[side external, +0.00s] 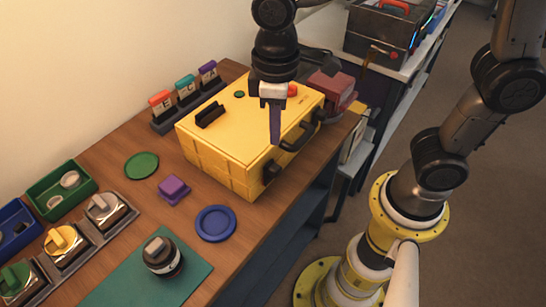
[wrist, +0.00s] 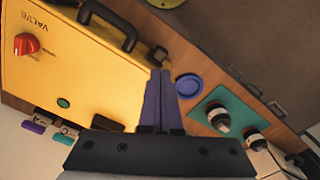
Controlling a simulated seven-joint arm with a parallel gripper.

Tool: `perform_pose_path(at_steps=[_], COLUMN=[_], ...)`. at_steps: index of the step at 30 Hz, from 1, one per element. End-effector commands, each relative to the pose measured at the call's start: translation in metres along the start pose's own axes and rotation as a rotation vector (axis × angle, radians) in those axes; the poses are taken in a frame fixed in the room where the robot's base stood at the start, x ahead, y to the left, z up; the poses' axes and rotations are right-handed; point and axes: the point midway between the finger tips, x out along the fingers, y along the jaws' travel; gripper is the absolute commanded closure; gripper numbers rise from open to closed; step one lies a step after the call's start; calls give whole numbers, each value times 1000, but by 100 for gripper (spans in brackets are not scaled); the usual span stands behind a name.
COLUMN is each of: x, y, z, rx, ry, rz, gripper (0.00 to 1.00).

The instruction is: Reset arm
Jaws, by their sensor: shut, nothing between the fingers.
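My gripper (side external: 275,139) is shut and empty, pointing down over the yellow box in the side view. In the wrist view, its two purple-grey fingers (wrist: 160,75) lie together. The yellow box (side external: 228,168) has a red knob, a green button and dark handles; it also fills the left of the wrist view (wrist: 60,75). Whether the fingertips touch the box is unclear. A dark and white lens (side external: 162,257) stands upright on a teal mat (side external: 195,275); the lens also shows in the wrist view (wrist: 218,118).
A blue dish (side external: 215,223), a purple block (side external: 174,190) and a green disc (side external: 142,165) lie on the wooden table.

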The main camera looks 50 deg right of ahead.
Motion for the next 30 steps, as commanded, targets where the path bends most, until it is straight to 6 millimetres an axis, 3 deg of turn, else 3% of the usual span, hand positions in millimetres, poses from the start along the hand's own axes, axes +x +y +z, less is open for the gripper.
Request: perform_pose_path(at_steps=[3, 7, 12, 14, 18, 21, 26, 30], x=[-4, -33, -66, -70, -70, -62, -48, -49], y=[7, 32, 63, 68, 71, 69, 65, 66], z=[1, 16, 72, 94, 134, 151, 158, 156], rx=[24, 116, 289, 347, 456, 499, 510, 514], ry=[14, 107, 273, 327, 432, 473, 474, 480], rz=[1, 12, 53, 72, 114, 131, 129, 129], gripper=[100, 100, 100, 100, 100, 100, 100, 100])
